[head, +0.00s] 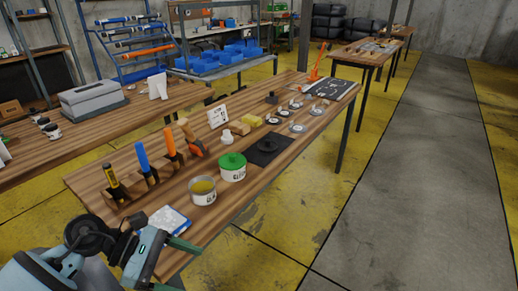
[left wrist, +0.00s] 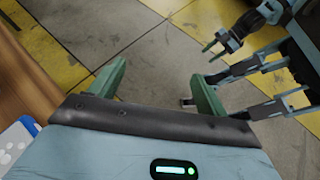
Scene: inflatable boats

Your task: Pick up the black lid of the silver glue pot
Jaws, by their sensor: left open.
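The silver glue pot (head: 203,193) stands uncovered near the front edge of the long wooden table in the head view, with yellow content showing. A round black lid (head: 269,142) with a raised knob lies on a black square mat (head: 262,158), behind the green-lidded pot. My left gripper (head: 190,268) is low in front of the table's near end, well short of the lid. In the left wrist view its fingers (left wrist: 160,72) are apart with nothing between them. My right gripper (left wrist: 207,60) shows at upper right there, fingers apart and empty.
A white pot with green lid (head: 232,167) stands between the silver pot and the mat. Upright-handled tools (head: 145,158) line the left side. A blue-and-white packet (head: 167,221) lies at the near end. Several small discs (head: 298,127) lie beyond the mat. The floor at right is clear.

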